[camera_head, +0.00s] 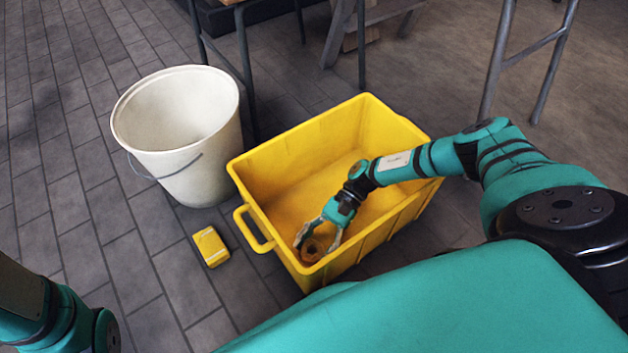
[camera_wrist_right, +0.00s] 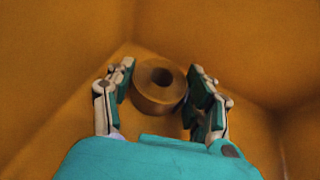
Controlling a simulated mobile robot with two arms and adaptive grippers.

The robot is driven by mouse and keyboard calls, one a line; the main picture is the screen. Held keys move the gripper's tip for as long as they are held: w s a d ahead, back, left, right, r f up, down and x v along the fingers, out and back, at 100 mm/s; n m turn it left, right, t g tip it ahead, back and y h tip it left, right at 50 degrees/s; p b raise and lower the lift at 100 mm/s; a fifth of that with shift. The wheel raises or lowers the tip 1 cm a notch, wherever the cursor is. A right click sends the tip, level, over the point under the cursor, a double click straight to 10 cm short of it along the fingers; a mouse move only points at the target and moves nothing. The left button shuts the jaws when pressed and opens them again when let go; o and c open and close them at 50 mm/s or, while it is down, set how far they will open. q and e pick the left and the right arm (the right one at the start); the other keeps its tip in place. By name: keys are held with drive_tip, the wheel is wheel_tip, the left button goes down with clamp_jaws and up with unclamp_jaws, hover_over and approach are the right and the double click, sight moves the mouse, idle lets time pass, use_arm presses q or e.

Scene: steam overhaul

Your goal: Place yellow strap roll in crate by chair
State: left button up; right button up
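The yellow crate (camera_head: 290,150) stands on the tiled floor, its open top facing me. The strap roll (camera_head: 314,247), brownish yellow with a round hole, is inside it in the near corner. In the right wrist view the roll (camera_wrist_right: 160,86) lies at the crate's inner corner. My right gripper (camera_head: 318,238) reaches down into the crate. Its fingers are spread on both sides of the roll, also in the right wrist view (camera_wrist_right: 160,82); I see no clear grip. Part of my left arm shows at lower left, but its gripper is out of view. No chair is clearly identifiable.
A white bucket (camera_head: 180,135) stands left of the crate. A small yellow box (camera_head: 210,247) lies on the floor before it. Metal furniture legs (camera_head: 244,70) stand behind the crate, with more legs (camera_head: 497,60) at the upper right. The tiled floor at left is clear.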

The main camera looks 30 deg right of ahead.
drive_tip(key=o, duration=0.3)
drive_tip(key=shift+w+d+r+p, duration=0.1)
drive_tip(key=shift+d+r+p, duration=0.15)
drive_tip(key=shift+r+p, duration=0.15)
drive_tip(key=p+v, duration=0.1)
drive_tip(key=v, duration=0.4)
drive_tip(key=shift+d+p, duration=0.25)
drive_tip(key=shift+p, duration=0.1)
drive_tip(key=shift+w+d+r, duration=0.25)
drive_tip(key=shift+d+r, duration=0.05)
drive_tip(key=shift+d, duration=0.3)
